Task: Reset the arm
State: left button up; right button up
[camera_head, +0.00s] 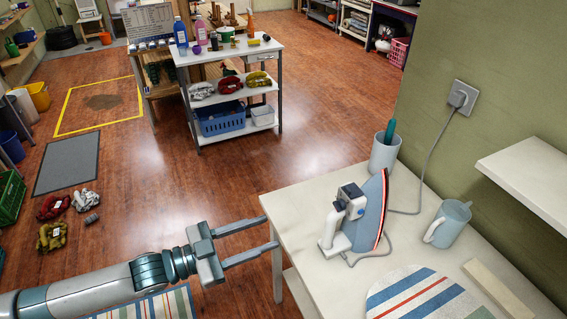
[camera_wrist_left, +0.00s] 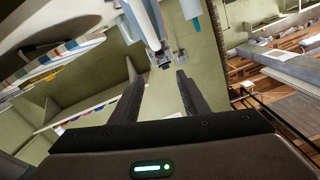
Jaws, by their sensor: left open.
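My left arm comes in from the lower left in the head view. Its gripper (camera_head: 272,236) is open and empty, its two fingers apart and pointing right toward the left edge of the white table (camera_head: 300,204). In the left wrist view the open fingers (camera_wrist_left: 160,95) show with nothing between them. A grey and white iron (camera_head: 364,212) with a red line stands upright on the table, to the right of the gripper and apart from it. My right gripper is not in view.
A cup (camera_head: 384,153) with a teal-handled item and a light blue mug (camera_head: 448,223) stand near the wall. The iron's cord runs to a wall outlet (camera_head: 461,97). A striped round mat (camera_head: 415,290) and a wooden block (camera_head: 498,290) lie in front. Open floor (camera_head: 300,110) lies beyond.

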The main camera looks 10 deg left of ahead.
pick_arm(q)
jog(key=w+a+f+n+t+y, duration=0.1)
jog(key=w+a+f+n+y, duration=0.3)
jog(key=f, duration=0.7)
jog(key=w+a+f+n+t+y, duration=0.1)
jog(key=w+a+f+y, duration=0.3)
jog(key=f, duration=0.7)
jog(key=s+a+f+n+g+y, duration=0.1)
jog(key=s+a+f+y, duration=0.2)
jog(key=f, duration=0.6)
jog(key=s+a+f+n+g, duration=0.1)
jog(key=s+a+f+n, duration=0.15)
jog(key=s+f, duration=0.45)
jog(key=s+a+f+n+g+y, duration=0.15)
jog(key=a+f, duration=0.25)
jog(key=f, duration=0.6)
jog(key=s+d+f+g, duration=0.2)
jog(key=s+f, duration=0.4)
jog(key=s, duration=0.7)
jog(key=s+d+f+n+g+y, duration=0.1)
jog(key=s+d+f+g, duration=0.1)
jog(key=s+f, duration=0.5)
jog(key=s+d+f+g+y, duration=0.1)
jog(key=s+f+g, duration=0.3)
jog(key=s, duration=1.5)
notch_tip(320, 180, down, 3)
jog(key=shift+d+r+n+b, duration=0.2)
jog(key=shift+d+n+b, duration=0.15)
jog(key=shift+d, duration=0.45)
